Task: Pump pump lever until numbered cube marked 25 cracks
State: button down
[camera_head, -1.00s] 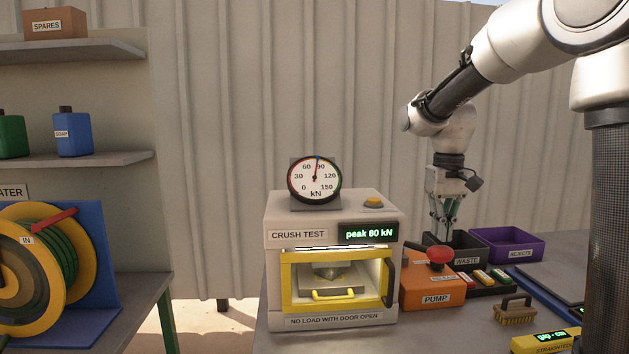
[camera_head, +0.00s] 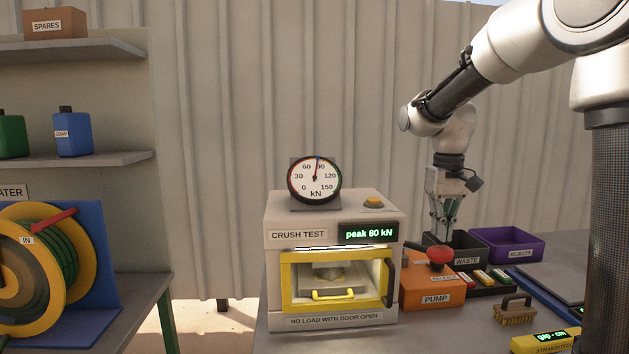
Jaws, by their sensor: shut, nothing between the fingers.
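The crush-test press (camera_head: 334,240) stands at the centre with its yellow-framed door (camera_head: 333,309) closed. Through the window a grey platen (camera_head: 328,272) shows in the lit chamber. I cannot make out a cube or the number 25 there. The dial gauge (camera_head: 314,179) needle points a little above 60, near 80. The display (camera_head: 369,233) reads "peak 80 kN". The orange pump (camera_head: 432,292) sits right of the press. Its dark lever ends in a red knob (camera_head: 440,255). My gripper (camera_head: 444,234) is shut and empty, above and behind the knob, apparently apart from it.
A yellow button (camera_head: 373,202) sits on the press top. Behind the pump are a dark WASTE bin (camera_head: 467,260) and a purple REJECTS bin (camera_head: 510,253). Small coloured pieces (camera_head: 482,276), a brush (camera_head: 515,312) and a yellow gap gauge (camera_head: 545,341) lie to the right.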

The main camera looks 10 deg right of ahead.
notch_tip(320, 180, down, 10)
jog(key=shift+r, duration=0.15)
dwell(0.7)
notch_tip(320, 180, up, 14)
jog(key=shift+f, duration=0.2)
dwell(0.7)
dwell(0.4)
